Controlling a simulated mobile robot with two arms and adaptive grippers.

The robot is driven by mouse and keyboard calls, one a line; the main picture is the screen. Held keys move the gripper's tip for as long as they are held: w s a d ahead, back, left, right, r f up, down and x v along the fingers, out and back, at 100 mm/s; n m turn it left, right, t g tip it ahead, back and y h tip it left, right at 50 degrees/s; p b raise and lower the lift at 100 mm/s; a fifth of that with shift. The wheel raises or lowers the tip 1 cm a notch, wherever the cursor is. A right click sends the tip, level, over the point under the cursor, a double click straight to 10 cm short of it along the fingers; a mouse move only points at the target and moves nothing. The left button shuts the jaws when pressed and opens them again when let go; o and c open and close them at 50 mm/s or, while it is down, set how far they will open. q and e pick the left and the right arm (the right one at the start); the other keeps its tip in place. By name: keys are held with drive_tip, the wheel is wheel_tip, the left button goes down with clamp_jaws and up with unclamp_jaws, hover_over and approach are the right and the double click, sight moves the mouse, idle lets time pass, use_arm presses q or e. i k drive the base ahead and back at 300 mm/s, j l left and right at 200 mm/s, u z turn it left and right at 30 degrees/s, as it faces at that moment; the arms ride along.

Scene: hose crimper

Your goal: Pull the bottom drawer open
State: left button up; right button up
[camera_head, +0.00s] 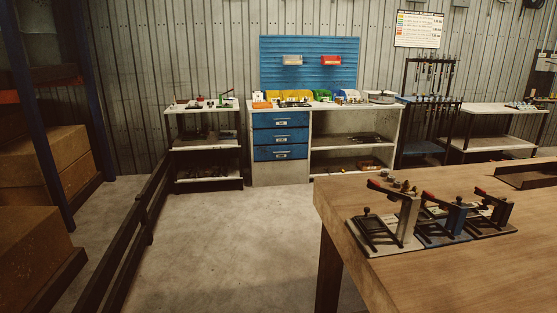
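The bottom drawer (280,153) is the lowest of three blue drawers in the white workbench at the back wall. It looks shut, flush with the middle drawer (280,137) and the top drawer (280,120) above it. Each drawer has a small pale handle or label at its middle; the bottom one is too small to make out in detail. Neither of my grippers is in view.
A wooden table (450,255) with several clamp-like tools (395,218) fills the right foreground. A dark low rail (135,225) runs along the left, beside shelving with boxes (50,165). The concrete floor (225,230) between them is clear up to the drawers.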

sight(279, 148)
drive_tip(key=i+u, duration=0.45)
drive_tip(key=i, duration=4.6)
